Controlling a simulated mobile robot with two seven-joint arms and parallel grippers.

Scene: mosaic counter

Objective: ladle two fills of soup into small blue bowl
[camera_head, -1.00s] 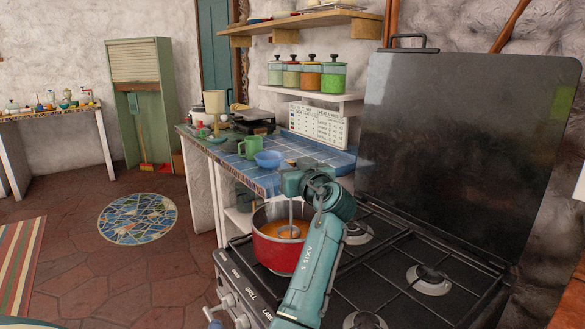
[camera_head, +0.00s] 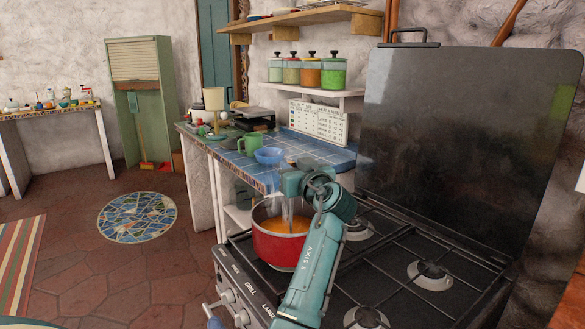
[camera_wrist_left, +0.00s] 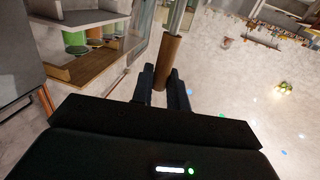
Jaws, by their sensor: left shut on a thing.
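The small blue bowl (camera_head: 270,156) stands upright on the blue-tiled counter (camera_head: 312,152), behind the stove. The red pot (camera_head: 281,251) sits on the stove's near left burner with orange soup (camera_head: 268,212) in it. My left gripper (camera_head: 290,184) is above the pot, shut on the ladle (camera_head: 291,213). The ladle's metal shaft runs down toward the soup; I cannot make out its bowl. In the left wrist view the brown handle (camera_wrist_left: 168,60) stands between the fingers (camera_wrist_left: 166,84). My right gripper is not in view.
A green mug (camera_head: 249,146) stands left of the bowl. The black stove lid (camera_head: 455,130) stands raised behind the burners at the right. Lidded jars (camera_head: 333,74) stand on a wall shelf. Bare burners (camera_head: 429,277) lie right of the pot.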

